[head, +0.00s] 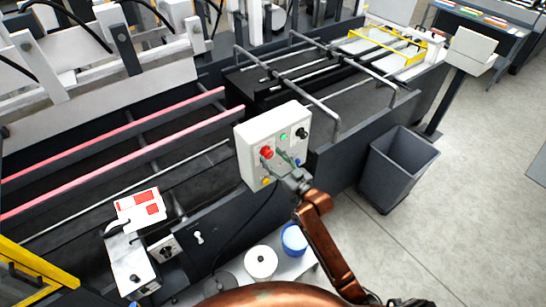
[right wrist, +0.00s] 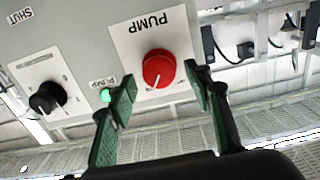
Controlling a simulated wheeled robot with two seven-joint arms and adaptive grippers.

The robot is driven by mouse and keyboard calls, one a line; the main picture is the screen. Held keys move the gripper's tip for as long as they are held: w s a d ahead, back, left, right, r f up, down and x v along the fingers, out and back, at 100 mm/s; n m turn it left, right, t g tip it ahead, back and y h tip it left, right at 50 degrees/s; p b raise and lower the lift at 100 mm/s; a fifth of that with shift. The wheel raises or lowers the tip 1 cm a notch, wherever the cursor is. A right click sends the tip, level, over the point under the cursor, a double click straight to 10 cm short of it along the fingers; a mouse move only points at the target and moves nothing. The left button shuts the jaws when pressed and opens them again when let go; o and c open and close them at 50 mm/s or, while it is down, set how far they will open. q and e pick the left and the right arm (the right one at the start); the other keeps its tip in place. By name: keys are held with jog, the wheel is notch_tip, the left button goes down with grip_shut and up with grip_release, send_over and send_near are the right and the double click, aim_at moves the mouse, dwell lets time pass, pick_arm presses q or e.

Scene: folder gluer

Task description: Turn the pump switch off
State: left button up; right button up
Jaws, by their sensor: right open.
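The pump switch is a red round knob (right wrist: 158,69) on a white plate marked PUMP, upside down in the right wrist view. A white line on the knob points to the lower left, toward small lettering that seems to read ON. In the head view the red knob (head: 267,153) is on the left of the white control box (head: 252,162). My right gripper (head: 279,161) is open in front of the box. In the right wrist view its green fingers (right wrist: 161,92) stand on either side of the knob with gaps. My left gripper is out of view.
A lit green lamp (right wrist: 105,95) and a black knob (right wrist: 47,97) sit beside the pump plate. Yellow and blue buttons are lower on the box. A grey bin (head: 398,168) stands right of the machine; the floor beyond is open.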

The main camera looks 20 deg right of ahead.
jog(key=shift+w, duration=0.15)
jog(key=shift+c, duration=0.2)
jog(key=c, duration=1.1)
jog(key=shift+o, duration=0.2)
jog(key=n, duration=0.7)
jog(key=shift+a+f, duration=0.1)
jog(key=shift+a, duration=0.05)
jog(key=n, duration=0.3)
jog(key=shift+n, duration=0.4)
jog(key=shift+a+n, duration=0.1)
jog(key=shift+n, duration=1.4)
